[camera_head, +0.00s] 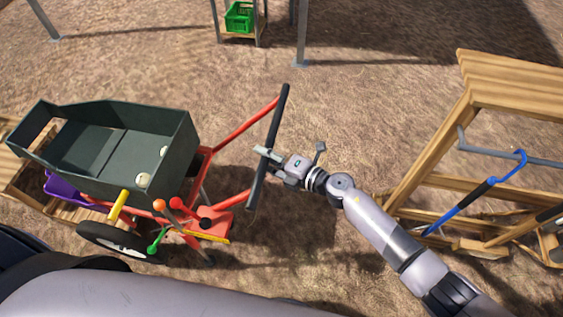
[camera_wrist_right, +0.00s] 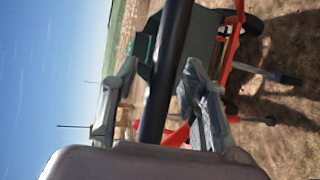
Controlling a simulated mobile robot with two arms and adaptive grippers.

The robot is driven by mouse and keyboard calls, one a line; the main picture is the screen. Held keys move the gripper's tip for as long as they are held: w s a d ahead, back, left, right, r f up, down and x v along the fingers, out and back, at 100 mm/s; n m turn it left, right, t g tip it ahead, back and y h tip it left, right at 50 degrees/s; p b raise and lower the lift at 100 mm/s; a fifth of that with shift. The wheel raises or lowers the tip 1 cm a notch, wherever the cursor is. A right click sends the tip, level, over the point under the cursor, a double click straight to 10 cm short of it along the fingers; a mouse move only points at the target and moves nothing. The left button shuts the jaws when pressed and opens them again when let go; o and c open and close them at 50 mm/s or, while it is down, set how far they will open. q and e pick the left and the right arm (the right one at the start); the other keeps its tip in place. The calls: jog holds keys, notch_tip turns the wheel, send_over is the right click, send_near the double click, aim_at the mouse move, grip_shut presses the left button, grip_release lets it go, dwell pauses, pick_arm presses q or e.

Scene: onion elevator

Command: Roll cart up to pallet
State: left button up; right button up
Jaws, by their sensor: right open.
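The cart is a dark green open bin (camera_head: 112,150) on a red frame (camera_head: 245,130) with wheels (camera_head: 122,240). Its black handle bar (camera_head: 281,112) stands off the frame's right end. The wooden pallet (camera_head: 12,160) shows at the left, beside and partly behind the cart; I cannot tell whether they touch. My right gripper (camera_head: 262,160) is at the handle bar. In the right wrist view, the black bar (camera_wrist_right: 168,70) passes between the open fingers (camera_wrist_right: 160,105). Two pale round things lie in the bin. My left gripper is out of view.
A wooden rack (camera_head: 465,100) with a blue-handled tool (camera_head: 465,203) stands at the right, close to my right arm. A green crate (camera_head: 240,17) sits on a stand at the top. Several coloured levers (camera_head: 170,215) show at the cart's front. Bare ground lies beyond the cart.

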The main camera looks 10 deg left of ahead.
jog(key=v, duration=1.1)
jog(key=shift+d+f, duration=0.1)
jog(key=w+d+f+m+t+h, duration=0.2)
jog(key=d+f+m+t+h, duration=0.1)
jog(key=d+f+m, duration=0.5)
jog(key=w+d+f+m+t+h, duration=0.25)
jog(key=d+f+m, duration=0.3)
jog(key=f, duration=0.35)
jog(key=s+d+f+m+g+h+b, duration=0.1)
jog(key=s+d+f+m+h, duration=0.4)
jog(key=f, duration=0.5)
jog(key=s+d+f+m+g+h, duration=0.1)
jog(key=s+d+f+m+g, duration=0.2)
jog(key=s+f, duration=0.5)
jog(key=s+d+f+m+g+h, duration=0.2)
jog(key=s+d+f+m, duration=0.4)
jog(key=s, duration=1.1)
notch_tip(320, 180, down, 3)
jog(key=shift+d+f+g+b, duration=0.1)
jog(key=shift+d+g+b, duration=0.35)
jog(key=s+f+m+g, duration=0.1)
jog(key=s, duration=0.3)
jog(key=s+m+g, duration=0.1)
jog(key=s, duration=0.3)
jog(key=s+f+m+g, duration=0.1)
jog(key=s, duration=0.4)
jog(key=shift+d+f+h, duration=0.25)
jog(key=shift+f+h, duration=0.1)
